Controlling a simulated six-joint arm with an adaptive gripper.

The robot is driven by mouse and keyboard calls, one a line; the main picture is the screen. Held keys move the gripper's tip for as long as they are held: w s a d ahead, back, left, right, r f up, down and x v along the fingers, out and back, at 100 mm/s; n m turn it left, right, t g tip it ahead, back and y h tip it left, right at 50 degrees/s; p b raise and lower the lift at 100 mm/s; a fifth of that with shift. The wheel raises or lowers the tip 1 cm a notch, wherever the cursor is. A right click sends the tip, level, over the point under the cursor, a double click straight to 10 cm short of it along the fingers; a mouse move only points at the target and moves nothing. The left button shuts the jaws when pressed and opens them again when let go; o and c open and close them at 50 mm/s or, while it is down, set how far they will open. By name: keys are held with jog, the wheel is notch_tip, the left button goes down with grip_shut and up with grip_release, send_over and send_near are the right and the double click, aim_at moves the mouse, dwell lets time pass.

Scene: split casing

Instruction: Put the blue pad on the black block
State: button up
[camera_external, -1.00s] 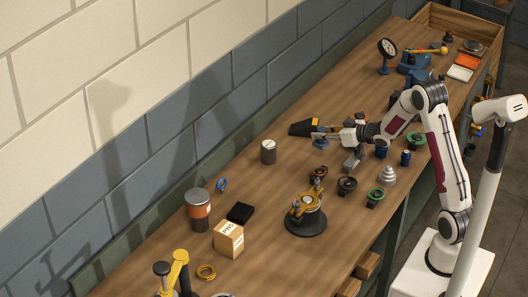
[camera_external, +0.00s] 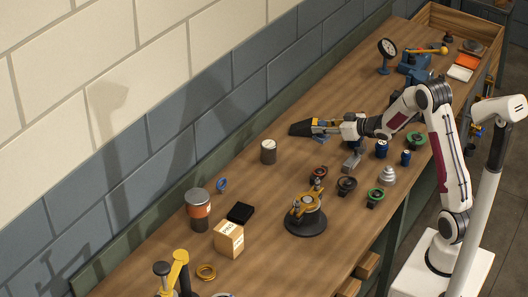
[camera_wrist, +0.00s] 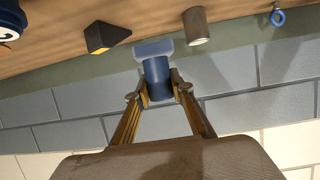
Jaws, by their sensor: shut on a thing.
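My gripper (camera_wrist: 159,93) is shut on the blue pad (camera_wrist: 156,72), a dark blue stub with a paler blue-grey plate at its far end. In the external view my gripper (camera_external: 328,130) holds it above the middle of the bench towards the wall, close to a black wedge in the picture. The pad is small and partly hidden there. The black block (camera_external: 240,212) lies flat on the bench at the lower left, well away from my gripper, behind a cardboard box. It is not visible in the wrist view.
The black wedge (camera_wrist: 106,37) has a yellow face. A grey can (camera_external: 268,152), a blue ring (camera_external: 221,184), an orange-banded canister (camera_external: 198,211) and the cardboard box (camera_external: 229,238) stand along the bench. A yellow fixture (camera_external: 306,212) stands right of the block. The wall runs behind.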

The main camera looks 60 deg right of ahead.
jog(key=w+a+n+y, duration=0.2)
jog(key=w+a+y, duration=0.15)
jog(key=a, duration=0.65)
notch_tip(320, 180, up, 3)
jog(key=n+g+y, duration=0.6)
jog(key=n+y, duration=0.2)
jog(key=n, duration=0.1)
send_over(240, 211)
jog(key=shift+d+f, duration=0.1)
jog(key=shift+f, duration=3.1)
jog(key=shift+f, duration=0.1)
jog(key=shift+f, duration=1.8)
